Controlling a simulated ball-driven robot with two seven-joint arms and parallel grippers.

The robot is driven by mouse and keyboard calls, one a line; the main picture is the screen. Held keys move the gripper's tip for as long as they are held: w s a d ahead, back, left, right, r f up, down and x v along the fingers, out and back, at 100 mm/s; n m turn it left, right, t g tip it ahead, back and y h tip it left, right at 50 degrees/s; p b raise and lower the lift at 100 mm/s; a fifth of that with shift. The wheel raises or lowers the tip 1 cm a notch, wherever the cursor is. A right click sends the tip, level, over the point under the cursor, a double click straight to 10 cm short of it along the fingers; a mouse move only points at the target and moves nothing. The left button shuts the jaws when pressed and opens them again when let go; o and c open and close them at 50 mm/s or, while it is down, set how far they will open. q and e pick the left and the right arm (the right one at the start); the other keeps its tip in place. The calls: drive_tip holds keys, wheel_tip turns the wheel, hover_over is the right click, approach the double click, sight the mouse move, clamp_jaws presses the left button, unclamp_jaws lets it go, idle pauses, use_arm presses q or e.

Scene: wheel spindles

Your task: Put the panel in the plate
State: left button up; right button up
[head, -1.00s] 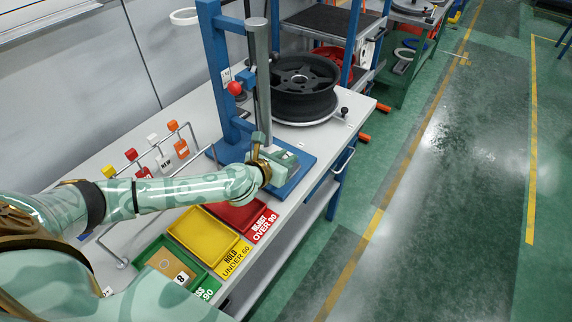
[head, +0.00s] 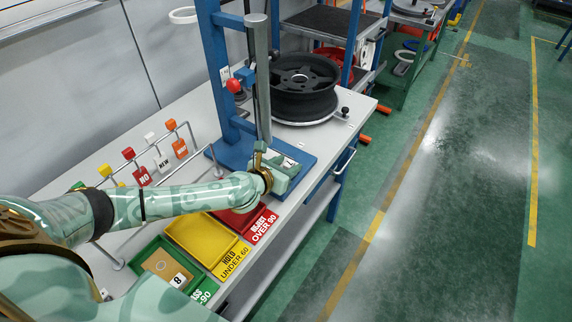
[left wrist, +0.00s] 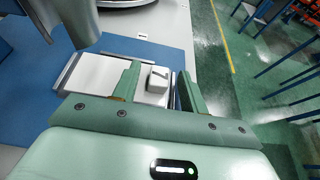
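A pale flat panel (left wrist: 100,75) lies on the blue base (left wrist: 30,95) of the press-like stand, in the left wrist view. A white tag block marked 7 (left wrist: 158,76) is at its right part. My left gripper (left wrist: 160,90) is open, with one finger on each side of the tag block and visible gaps to it. In the head view my left gripper (head: 284,170) is over the blue base (head: 238,152), hiding much of the panel. I cannot tell which item is the plate. My right gripper is not in view.
Red (head: 232,222), yellow (head: 203,240) and green (head: 143,257) trays line the bench front; the green one holds a tan piece tagged 8 (head: 178,280). A grey column (head: 257,75) rises close behind my gripper. A black wheel (head: 303,88) stands beyond. A tag rack (head: 150,165) is at left.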

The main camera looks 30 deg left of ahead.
use_arm(q)
drive_tip(key=shift+r, duration=0.1)
drive_tip(key=shift+s+r, duration=0.1)
drive_tip(key=shift+s, duration=0.15)
drive_tip(key=p+v, duration=0.2)
drive_tip(key=v, duration=0.9)
drive_tip(key=shift+s+r, duration=0.15)
drive_tip(key=shift+s, duration=0.05)
